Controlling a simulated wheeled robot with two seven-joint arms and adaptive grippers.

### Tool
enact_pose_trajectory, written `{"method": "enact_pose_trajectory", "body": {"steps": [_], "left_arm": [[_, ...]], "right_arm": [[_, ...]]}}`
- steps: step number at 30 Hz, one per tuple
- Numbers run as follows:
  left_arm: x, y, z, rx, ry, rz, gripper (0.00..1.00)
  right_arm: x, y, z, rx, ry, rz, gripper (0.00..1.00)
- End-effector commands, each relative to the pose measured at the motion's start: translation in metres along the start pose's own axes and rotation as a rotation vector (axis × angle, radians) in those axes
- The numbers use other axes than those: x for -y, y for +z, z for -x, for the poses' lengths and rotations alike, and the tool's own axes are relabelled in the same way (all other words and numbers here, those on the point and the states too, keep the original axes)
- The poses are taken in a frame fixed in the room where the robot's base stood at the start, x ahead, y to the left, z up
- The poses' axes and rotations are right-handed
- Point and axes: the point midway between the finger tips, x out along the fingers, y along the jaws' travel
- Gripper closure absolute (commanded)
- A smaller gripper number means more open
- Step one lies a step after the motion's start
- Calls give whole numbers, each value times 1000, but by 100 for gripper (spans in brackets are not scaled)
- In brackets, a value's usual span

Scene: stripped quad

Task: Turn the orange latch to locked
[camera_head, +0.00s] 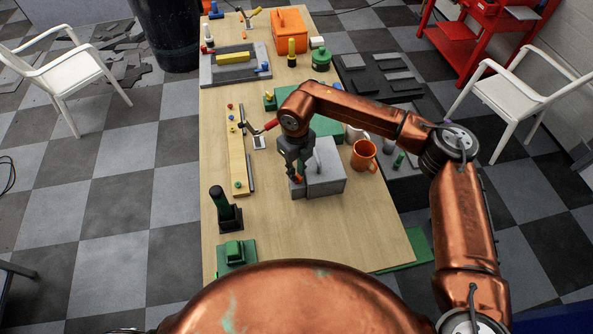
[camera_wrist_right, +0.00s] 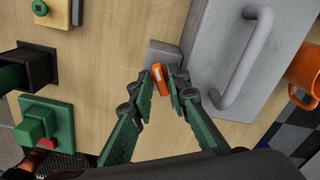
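The orange latch (camera_wrist_right: 160,78) is a small orange handle with a pale mark on a grey bracket, at the left side of a grey box (camera_head: 327,170). In the head view it shows as a small orange piece (camera_head: 298,179) below my right gripper (camera_head: 295,174). In the right wrist view the green fingers of my right gripper (camera_wrist_right: 162,85) stand close on both sides of the latch and appear closed on it. The latch lies nearly in line with the fingers, slightly tilted. The grey box with its bar handle (camera_wrist_right: 247,60) also shows there. My left gripper is not in view.
An orange mug (camera_head: 363,155) stands right of the box. A green block on a base (camera_head: 235,253) and a dark holder with a green handle (camera_head: 224,210) are at the near left. A yellow rail (camera_head: 238,165) lies further left. Bare table lies between.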

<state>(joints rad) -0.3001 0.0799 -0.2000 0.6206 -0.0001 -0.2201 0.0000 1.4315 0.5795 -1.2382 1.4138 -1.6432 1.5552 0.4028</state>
Motion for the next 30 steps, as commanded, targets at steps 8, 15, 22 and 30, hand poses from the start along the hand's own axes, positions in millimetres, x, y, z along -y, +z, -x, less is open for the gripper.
{"method": "enact_pose_trajectory", "body": {"steps": [8,15,22,30], "left_arm": [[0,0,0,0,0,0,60],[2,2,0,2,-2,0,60],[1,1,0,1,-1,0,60],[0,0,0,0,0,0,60]], "right_arm": [[0,-1,-1,-2,0,1,74],[0,0,4,-1,-1,1,74],[1,0,35,1,-2,1,74],[0,1,70,0,-1,2,74]]}}
